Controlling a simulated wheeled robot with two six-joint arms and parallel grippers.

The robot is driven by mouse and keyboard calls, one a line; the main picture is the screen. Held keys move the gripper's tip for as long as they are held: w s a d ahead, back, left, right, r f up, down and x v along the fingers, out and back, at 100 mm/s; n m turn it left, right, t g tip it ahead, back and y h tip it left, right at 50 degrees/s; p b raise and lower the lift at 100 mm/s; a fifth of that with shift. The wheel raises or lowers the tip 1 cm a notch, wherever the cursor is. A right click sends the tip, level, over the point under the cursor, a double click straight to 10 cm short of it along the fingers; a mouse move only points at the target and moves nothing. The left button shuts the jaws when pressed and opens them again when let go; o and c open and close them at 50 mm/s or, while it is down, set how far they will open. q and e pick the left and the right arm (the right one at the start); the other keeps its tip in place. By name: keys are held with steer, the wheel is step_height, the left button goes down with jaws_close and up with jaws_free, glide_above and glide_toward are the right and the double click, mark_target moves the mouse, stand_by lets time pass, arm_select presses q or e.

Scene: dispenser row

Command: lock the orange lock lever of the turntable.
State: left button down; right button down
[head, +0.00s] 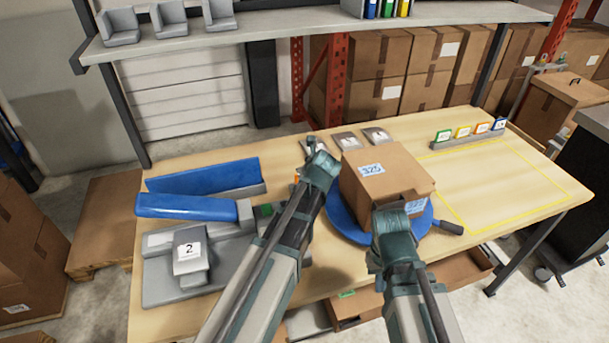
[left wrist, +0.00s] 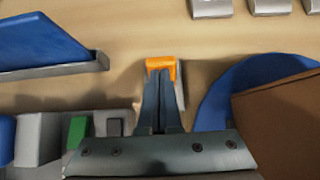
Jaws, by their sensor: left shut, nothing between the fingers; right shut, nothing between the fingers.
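The blue turntable (head: 343,222) stands on the table with a cardboard box (head: 375,180) on it. Its blue disc edge (left wrist: 222,95) also shows in the left wrist view. The orange lock lever (left wrist: 161,65) sits on a small grey block left of the disc; in the head view only a bit of orange (head: 296,178) shows beside my left gripper. My left gripper (head: 316,150) is shut and empty. In the left wrist view its fingertips (left wrist: 161,75) overlap the lever's near edge; I cannot tell if they touch. My right gripper (head: 392,212) is shut and empty at the box's front.
A blue trough (head: 205,178) and a grey station (head: 160,285) with a block marked 2 (head: 189,250) stand at the left. Grey plates (head: 345,141) lie behind the box. A dark handle (head: 450,228) sticks out right of the disc. The yellow-outlined area (head: 510,185) is clear.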

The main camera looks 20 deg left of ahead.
arm_select(q)
steer(key=r+p+v, duration=0.1)
steer(key=p+v, duration=0.9)
steer(key=v, duration=0.3)
steer(key=shift+w+a, duration=0.35)
steer(key=s+d+f+n+g+h, duration=0.2)
steer(key=s+d+n, duration=0.3)
steer(key=s+n, duration=0.5)
steer(key=s+d+f+n+g+h, duration=0.1)
steer(key=s+d+f+n+g, duration=0.3)
steer(key=s+n, duration=0.6)
steer(key=shift+s+d+n+g+h, duration=0.3)
steer(key=shift+d+n+g, duration=0.5)
steer(key=shift+n, duration=1.9)
steer(key=shift+w+d, duration=0.1)
